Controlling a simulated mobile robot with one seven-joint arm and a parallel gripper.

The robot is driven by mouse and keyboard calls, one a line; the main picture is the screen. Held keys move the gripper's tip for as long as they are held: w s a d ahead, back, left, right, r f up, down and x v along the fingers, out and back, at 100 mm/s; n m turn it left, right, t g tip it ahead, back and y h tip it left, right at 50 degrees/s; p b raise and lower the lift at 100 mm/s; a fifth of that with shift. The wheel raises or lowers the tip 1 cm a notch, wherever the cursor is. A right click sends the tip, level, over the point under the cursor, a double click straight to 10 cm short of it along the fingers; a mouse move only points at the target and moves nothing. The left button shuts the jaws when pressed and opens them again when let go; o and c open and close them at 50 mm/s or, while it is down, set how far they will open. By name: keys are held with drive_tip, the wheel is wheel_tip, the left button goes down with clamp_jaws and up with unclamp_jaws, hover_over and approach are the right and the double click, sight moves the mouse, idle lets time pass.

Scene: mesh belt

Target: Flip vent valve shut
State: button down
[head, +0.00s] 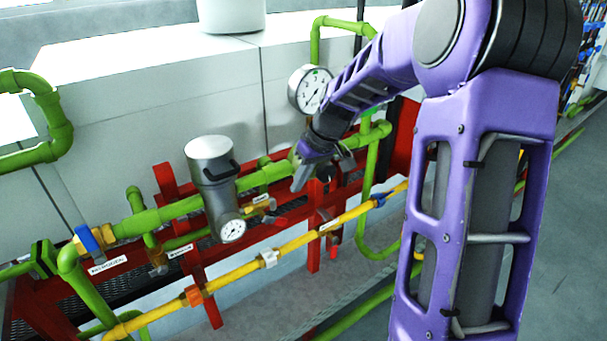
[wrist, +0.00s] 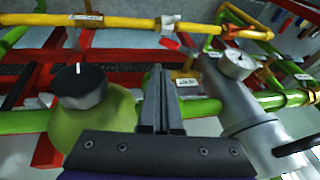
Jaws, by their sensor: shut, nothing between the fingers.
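My gripper (head: 300,183) is shut and empty, in front of the green pipe to the right of the silver canister. In the wrist view its closed fingers (wrist: 160,98) lie between a black knob (wrist: 80,86) with a white mark and the canister. Which fitting is the vent valve cannot be told, as the labels are too small to read. Small valves show with a red handle (head: 277,221) below the green pipe, another red handle (head: 333,251) below the yellow pipe, and a blue handle (head: 88,239) at the left.
The silver canister (head: 211,172) with a small dial stands close left of my gripper. A round gauge (head: 310,89) is above it. A yellow pipe (head: 240,271) runs in front. Red frame bars (head: 207,290) cross behind. Grey floor at the right is open.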

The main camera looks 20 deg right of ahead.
hover_over(284, 222)
drive_tip(key=d, duration=0.1)
wheel_tip(284, 222, down, 6)
drive_tip(key=shift+a+f, duration=0.3)
drive_tip(key=shift+f, duration=0.2)
drive_tip(key=shift+d+f+g+y+b, duration=0.2)
drive_tip(key=shift+f+g+y+b, duration=0.15)
drive_tip(key=shift+y, duration=0.45)
drive_tip(key=shift+f, duration=0.1)
drive_tip(key=shift+f+b, duration=0.95)
drive_tip(key=shift+f, duration=0.15)
drive_tip(key=shift+a+f+b, duration=0.2)
drive_tip(key=shift+f+b, duration=0.4)
drive_tip(key=shift+f, duration=0.05)
drive_tip(key=shift+s, duration=0.1)
idle(0.7)
